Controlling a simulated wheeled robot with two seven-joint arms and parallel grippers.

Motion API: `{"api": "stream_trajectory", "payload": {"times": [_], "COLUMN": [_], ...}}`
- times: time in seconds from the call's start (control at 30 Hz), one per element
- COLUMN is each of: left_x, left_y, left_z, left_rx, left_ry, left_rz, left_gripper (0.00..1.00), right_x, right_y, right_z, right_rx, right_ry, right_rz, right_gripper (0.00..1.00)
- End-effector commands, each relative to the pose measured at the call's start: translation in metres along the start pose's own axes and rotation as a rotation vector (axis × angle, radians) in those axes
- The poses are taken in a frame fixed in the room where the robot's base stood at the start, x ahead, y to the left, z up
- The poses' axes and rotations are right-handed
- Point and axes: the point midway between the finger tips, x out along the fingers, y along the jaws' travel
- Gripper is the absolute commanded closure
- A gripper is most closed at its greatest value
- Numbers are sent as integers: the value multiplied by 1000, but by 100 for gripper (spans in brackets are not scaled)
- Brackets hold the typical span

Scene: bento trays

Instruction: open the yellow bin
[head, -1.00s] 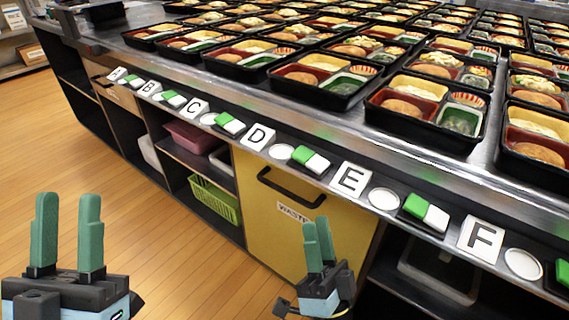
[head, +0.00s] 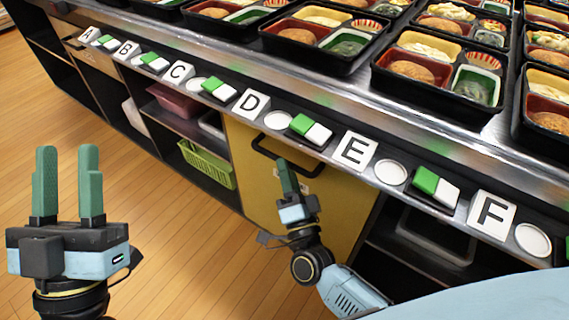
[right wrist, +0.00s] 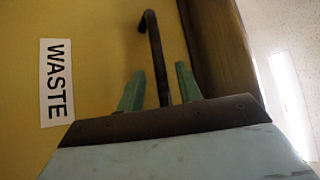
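The yellow bin (head: 340,205) is a closed front panel under the counter, with a black bar handle (head: 266,154) near its top. My right gripper (head: 287,162) is at the handle. In the right wrist view, the handle (right wrist: 153,45) runs between the two green fingers of the right gripper (right wrist: 158,80). The fingers stand apart, with a gap visible on each side of the bar. A white WASTE label (right wrist: 57,80) is on the yellow panel to the left. My left gripper (head: 67,152) is open and empty over the floor at the left.
The metal counter edge (head: 400,150) above the bin carries lettered cards, green-white blocks and white discs. Several bento trays (head: 440,75) stand behind. Open shelves flank the bin, with a green basket (head: 207,165) at left. The wooden floor (head: 180,240) in front is clear.

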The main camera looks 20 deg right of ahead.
Motion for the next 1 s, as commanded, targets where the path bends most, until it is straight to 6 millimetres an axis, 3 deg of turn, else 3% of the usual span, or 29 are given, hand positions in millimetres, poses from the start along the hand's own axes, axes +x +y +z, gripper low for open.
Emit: {"api": "stream_trajectory", "payload": {"times": [0.2,0.53,0.8,1.0], "left_x": [-3,-3,-3,-3], "left_y": [0,0,0,0], "left_z": [-6,-8,-7,-7], "left_rx": [0,0,0,0], "left_ry": [65,75,74,74], "left_rz": [1,1,1,1], "left_gripper": [64,64,64,64], "right_x": [22,26,26,25], "right_y": [0,0,0,0], "right_z": [0,0,0,0], "right_rx": [1,-1,-1,-1], "right_ry": [2,0,0,0], "right_rz": [-1,0,0,0], "right_gripper": [65,65,99,100]}}
